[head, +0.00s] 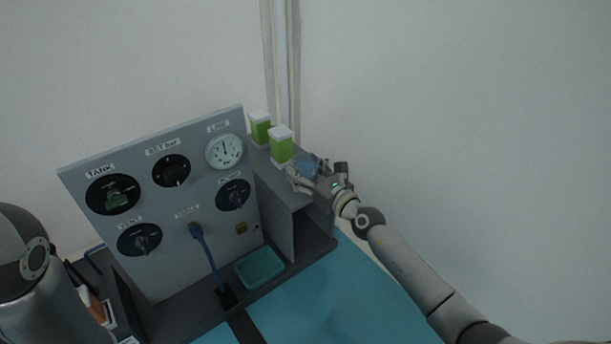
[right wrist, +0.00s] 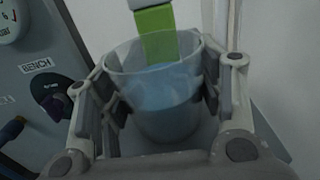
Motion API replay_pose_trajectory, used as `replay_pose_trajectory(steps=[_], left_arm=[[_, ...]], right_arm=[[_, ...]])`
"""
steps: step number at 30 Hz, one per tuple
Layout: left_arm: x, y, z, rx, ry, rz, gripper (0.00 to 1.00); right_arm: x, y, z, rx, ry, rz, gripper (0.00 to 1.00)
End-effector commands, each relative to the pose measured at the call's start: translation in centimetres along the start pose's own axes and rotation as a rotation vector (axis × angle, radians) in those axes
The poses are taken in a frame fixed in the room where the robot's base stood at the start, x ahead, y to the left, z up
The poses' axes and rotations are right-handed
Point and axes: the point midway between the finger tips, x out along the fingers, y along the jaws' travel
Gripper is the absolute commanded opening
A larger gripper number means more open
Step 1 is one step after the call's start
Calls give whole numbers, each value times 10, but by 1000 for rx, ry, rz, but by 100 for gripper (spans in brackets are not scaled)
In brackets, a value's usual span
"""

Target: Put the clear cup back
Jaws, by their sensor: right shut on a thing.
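The clear cup (right wrist: 165,108) holds blue liquid and stands upright between the fingers of my right gripper (right wrist: 163,95) in the right wrist view. The fingers press on its sides. In the head view the cup (head: 307,167) is small and partly covered by my right gripper (head: 310,178), at the top of the grey shelf (head: 268,178) to the right of the panel. I cannot tell whether the cup's base touches the shelf. My left gripper does not show; only part of my left arm is at the left edge.
Two green containers with white lids (head: 260,128) (head: 281,146) stand on the shelf just behind the cup. The grey panel (head: 150,245) carries dials, knobs and a blue cable. A teal tray (head: 259,268) lies below. The teal mat (head: 335,300) in front is clear.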

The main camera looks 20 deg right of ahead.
Motion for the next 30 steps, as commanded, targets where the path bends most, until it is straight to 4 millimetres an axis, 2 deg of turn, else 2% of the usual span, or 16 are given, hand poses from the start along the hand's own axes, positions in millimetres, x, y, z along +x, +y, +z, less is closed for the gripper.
replay_pose_trajectory(steps=[12,13,18,30], left_arm=[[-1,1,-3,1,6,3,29],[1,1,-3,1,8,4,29],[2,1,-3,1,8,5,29],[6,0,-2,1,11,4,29]], right_arm=[[0,0,-5,0,-1,0,33],[0,0,-4,-1,0,0,63],[0,0,-3,-1,0,0,82],[0,0,2,-1,-1,0,82]])
